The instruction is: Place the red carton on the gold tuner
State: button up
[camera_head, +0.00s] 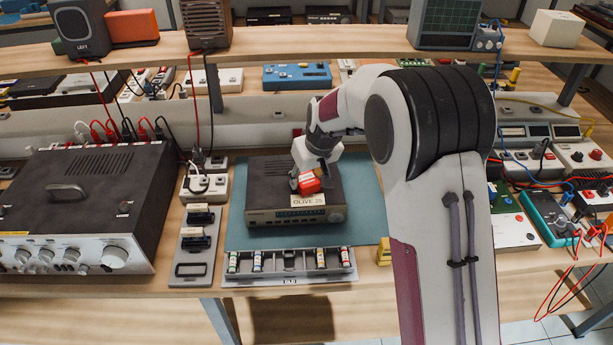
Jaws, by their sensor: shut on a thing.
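The red carton (310,186) is small and is held between the fingers of my gripper (309,181), which is shut on it. The carton is over the front right part of a dark hi-fi unit (265,180) with a brownish-gold front and a lit display. I cannot tell whether the carton touches the unit's top. A pale label starting with "OLIVE" is on the unit, just in front of the carton. The unit stands on a teal mat (369,205). The gripper hides part of the carton and of the unit's top.
A large silver-fronted amplifier (86,200) stands at left. A grey tray (291,278) of small cylinders lies in front of the unit. A power strip (204,182) is beside the mat, and wired boxes (512,230) crowd the right. A shelf (340,42) runs behind.

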jog(key=shift+f, duration=0.15)
jog(key=o, duration=1.2)
jog(key=v, duration=1.2)
jog(key=shift+s+d, duration=0.1)
